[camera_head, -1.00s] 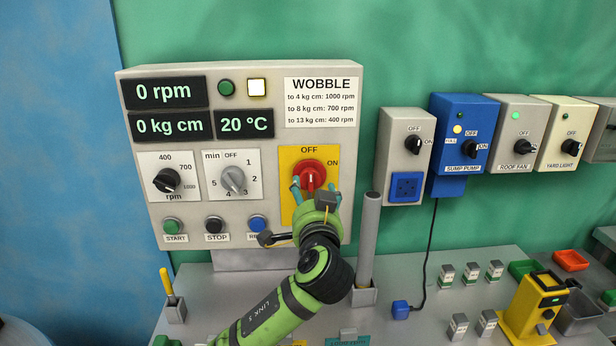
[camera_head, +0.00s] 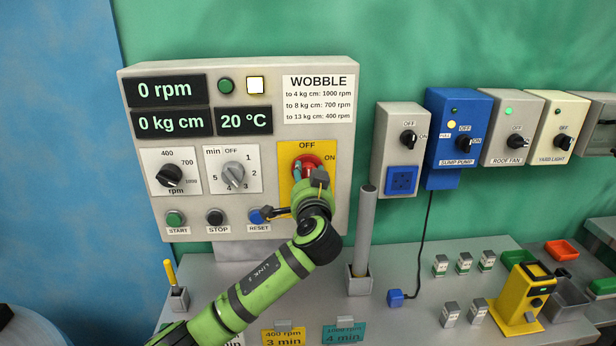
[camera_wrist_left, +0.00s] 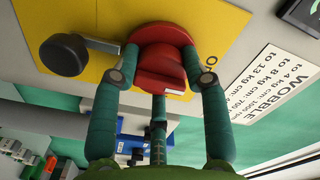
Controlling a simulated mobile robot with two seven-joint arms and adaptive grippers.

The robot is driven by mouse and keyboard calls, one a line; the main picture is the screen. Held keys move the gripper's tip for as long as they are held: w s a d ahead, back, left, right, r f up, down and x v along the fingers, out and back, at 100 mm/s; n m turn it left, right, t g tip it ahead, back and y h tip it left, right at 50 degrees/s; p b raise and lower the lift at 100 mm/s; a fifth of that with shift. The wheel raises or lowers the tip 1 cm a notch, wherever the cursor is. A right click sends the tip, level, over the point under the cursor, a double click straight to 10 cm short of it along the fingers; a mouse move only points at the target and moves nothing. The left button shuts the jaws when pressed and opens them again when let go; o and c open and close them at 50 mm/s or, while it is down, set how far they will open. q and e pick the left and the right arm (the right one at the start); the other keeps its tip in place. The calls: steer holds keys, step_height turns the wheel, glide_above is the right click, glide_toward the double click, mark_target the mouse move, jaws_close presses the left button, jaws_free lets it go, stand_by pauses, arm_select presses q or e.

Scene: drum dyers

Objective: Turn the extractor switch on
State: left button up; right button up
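The extractor switch, a red rotary knob (camera_head: 306,161), sits on a yellow plate (camera_head: 285,187) marked OFF at the top and ON at the right, on the grey control panel. In the left wrist view the red knob (camera_wrist_left: 158,62) lies between my teal fingertips, which touch its two sides. A white mark shows on its near end. My left gripper (camera_head: 306,173) looks shut on the knob. In the head view the gripper hides the lower knob, so its exact setting is unclear. My right gripper is not in view.
The panel displays (camera_head: 164,90) read 0 rpm and 0 kg cm. A START button (camera_head: 175,218) and other buttons are below. A grey upright tube (camera_head: 366,230) stands right of my arm. A blue sump pump box (camera_head: 445,160) and other switch boxes line the wall.

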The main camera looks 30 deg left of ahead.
arm_select(q)
steer(key=shift+m+p, duration=0.6)
steer(key=shift+m, duration=0.1)
steer(key=m+p, duration=0.1)
steer(key=m, duration=0.1)
steer(key=shift+m+p, duration=0.3)
steer(key=shift+p, duration=0.1)
steer(key=m+p, duration=0.2)
steer(key=m, duration=0.1)
steer(key=shift+r+m+p, duration=0.1)
steer(key=shift+m+p, duration=0.2)
steer(key=shift+p, duration=0.05)
steer(key=m+p, duration=0.3)
steer(key=m, duration=0.1)
steer(key=shift+a+m+p, duration=0.1)
steer(key=shift+m+p, duration=0.95)
steer(key=shift+m, duration=2.05)
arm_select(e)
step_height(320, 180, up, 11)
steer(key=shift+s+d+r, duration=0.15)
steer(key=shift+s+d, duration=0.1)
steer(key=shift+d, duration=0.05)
